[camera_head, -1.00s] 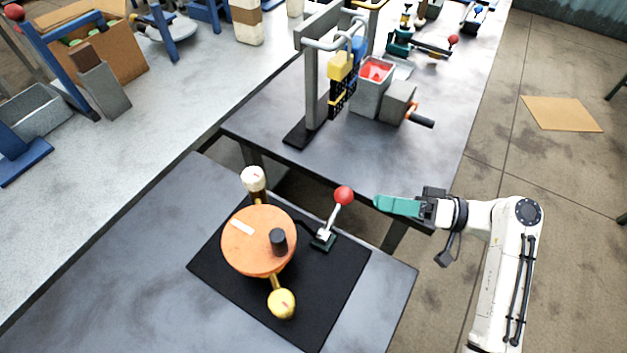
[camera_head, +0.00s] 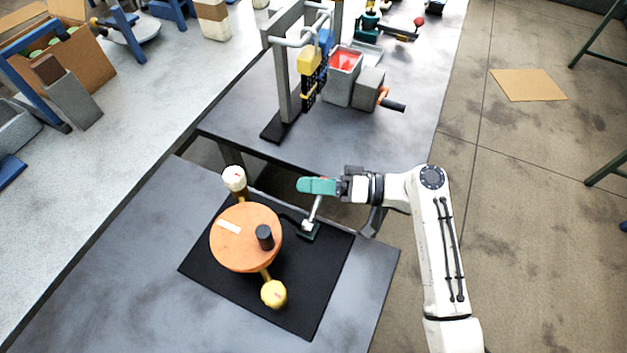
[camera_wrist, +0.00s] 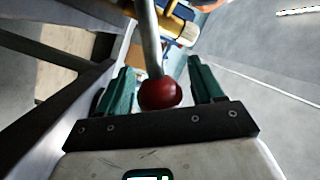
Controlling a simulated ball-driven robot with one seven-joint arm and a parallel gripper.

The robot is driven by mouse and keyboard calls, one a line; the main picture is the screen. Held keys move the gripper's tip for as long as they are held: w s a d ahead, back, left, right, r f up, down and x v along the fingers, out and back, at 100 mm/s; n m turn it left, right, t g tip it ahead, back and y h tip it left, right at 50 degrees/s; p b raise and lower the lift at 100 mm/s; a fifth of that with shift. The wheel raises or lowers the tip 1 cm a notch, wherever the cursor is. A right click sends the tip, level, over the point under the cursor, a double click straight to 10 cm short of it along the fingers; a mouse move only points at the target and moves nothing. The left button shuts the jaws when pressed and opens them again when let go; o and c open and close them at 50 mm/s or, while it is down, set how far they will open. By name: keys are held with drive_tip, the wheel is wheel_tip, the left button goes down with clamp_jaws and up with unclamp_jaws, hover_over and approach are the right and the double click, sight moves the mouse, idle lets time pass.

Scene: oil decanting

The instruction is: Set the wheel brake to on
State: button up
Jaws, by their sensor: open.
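The brake lever is a metal rod on a small dark green base (camera_head: 308,231) on the black mat, right of the orange wheel (camera_head: 246,237). In the head view my gripper (camera_head: 304,186) covers the top of the lever, and its red knob is almost hidden. In the wrist view the red knob (camera_wrist: 160,93) sits between the two green fingers (camera_wrist: 160,88) near the palm, with a gap on both sides. The rod (camera_wrist: 150,40) runs up from it in that picture. My gripper is open around the knob.
The wheel has a black handle (camera_head: 264,236), a white-topped knob (camera_head: 234,179) behind and a yellow knob (camera_head: 273,294) in front. Behind stands a dark table with a grey frame (camera_head: 286,75) and a grey box with red contents (camera_head: 343,76). Open floor lies right.

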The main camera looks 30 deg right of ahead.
clamp_jaws()
idle(0.6)
